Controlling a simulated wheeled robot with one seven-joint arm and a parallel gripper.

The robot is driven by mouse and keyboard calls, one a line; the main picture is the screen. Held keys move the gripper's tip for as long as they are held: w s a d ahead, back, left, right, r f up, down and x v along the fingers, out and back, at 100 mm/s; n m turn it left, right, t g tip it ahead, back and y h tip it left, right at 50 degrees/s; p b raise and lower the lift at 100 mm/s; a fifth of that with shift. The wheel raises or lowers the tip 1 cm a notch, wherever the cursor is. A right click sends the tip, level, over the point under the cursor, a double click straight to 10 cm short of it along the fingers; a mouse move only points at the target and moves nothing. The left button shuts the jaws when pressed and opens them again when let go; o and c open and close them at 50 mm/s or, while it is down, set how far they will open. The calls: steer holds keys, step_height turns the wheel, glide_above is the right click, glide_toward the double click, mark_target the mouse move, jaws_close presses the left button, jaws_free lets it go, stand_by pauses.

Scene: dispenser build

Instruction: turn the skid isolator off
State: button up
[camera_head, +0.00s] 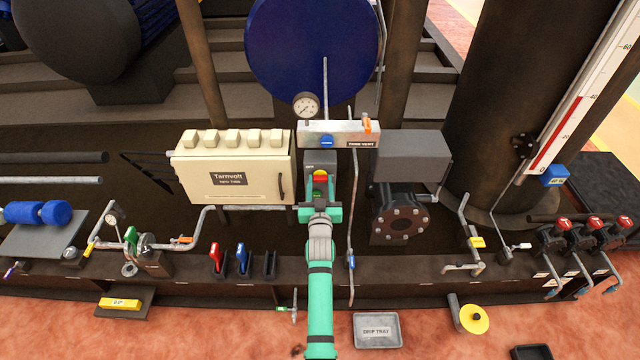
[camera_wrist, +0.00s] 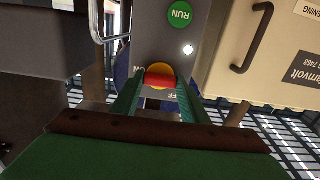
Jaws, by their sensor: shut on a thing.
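The skid isolator is a red handle on a yellow round plate (camera_head: 320,177), set on a grey box front below the Tank Vent panel. In the wrist view the red handle (camera_wrist: 160,78) lies crosswise between my fingers, with yellow above and below it. My gripper (camera_head: 320,204) reaches up to the box from the front and is shut on the handle. It also shows in the wrist view (camera_wrist: 161,88), one green finger on each side. White lettering beside the plate is upside down and partly hidden by the fingers.
A green RUN button (camera_wrist: 180,13) is on the same box. The cream Tarnvolt cabinet (camera_head: 234,167) stands close on the left. A grey motor box (camera_head: 412,157) is on the right, and a thin vertical pipe (camera_head: 352,215) runs just right of my arm.

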steer(key=n, duration=0.4)
steer(key=shift+n, duration=0.4)
steer(key=n, duration=0.4)
steer(key=shift+n, duration=0.3)
steer(key=n, duration=0.4)
steer(key=shift+a, duration=0.1)
steer(key=shift+a+n, duration=0.1)
steer(key=shift+n, duration=2)
steer(key=o, duration=1.1)
steer(key=shift+c, duration=0.2)
